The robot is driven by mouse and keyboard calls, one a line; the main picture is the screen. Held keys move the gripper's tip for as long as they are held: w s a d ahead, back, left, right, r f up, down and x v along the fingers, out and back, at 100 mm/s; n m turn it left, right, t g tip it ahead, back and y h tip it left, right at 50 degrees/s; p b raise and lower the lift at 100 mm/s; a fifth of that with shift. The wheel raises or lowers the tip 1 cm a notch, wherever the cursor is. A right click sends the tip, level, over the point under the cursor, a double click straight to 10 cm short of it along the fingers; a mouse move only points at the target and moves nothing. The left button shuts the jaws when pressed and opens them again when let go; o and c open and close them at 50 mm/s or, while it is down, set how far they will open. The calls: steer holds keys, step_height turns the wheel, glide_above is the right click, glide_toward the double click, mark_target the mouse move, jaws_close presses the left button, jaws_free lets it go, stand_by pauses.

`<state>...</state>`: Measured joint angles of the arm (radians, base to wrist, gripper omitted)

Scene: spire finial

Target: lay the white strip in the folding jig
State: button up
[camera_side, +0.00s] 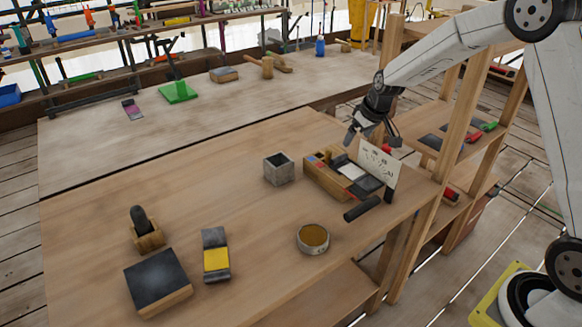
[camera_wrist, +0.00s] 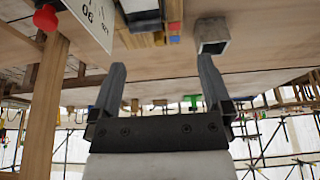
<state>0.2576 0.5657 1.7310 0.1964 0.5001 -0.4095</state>
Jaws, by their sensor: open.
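A white piece that looks like the white strip (camera_side: 351,170) lies in a wooden tray (camera_side: 317,182) beside a dark pad. My gripper (camera_side: 372,140) is open and empty above the back of this tray, near a white lettered panel (camera_side: 383,168). In the wrist view my gripper's two fingers (camera_wrist: 161,75) are spread apart with nothing between them. Part of the tray (camera_wrist: 145,40) shows at the top of the wrist view. I cannot tell for certain which object is the folding jig; a grey block with a yellow middle (camera_side: 216,257) stands at the front of the bench.
A grey open-topped cube (camera_side: 279,169) stands left of the tray. A dark cylinder (camera_side: 361,208) and a round tin (camera_side: 312,238) lie in front. A dark-topped block (camera_side: 157,281) and a stamp-like tool (camera_side: 146,230) stand front left. A wooden post (camera_side: 466,100) rises right of my gripper.

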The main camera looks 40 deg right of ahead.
steer(key=s+a, duration=0.6)
steer(key=s, duration=0.5)
steer(key=s+a+g, duration=0.1)
steer(key=s+a, duration=0.5)
steer(key=s, duration=0.6)
steer(key=shift+s+f+g, duration=0.3)
steer(key=shift+f, duration=0.05)
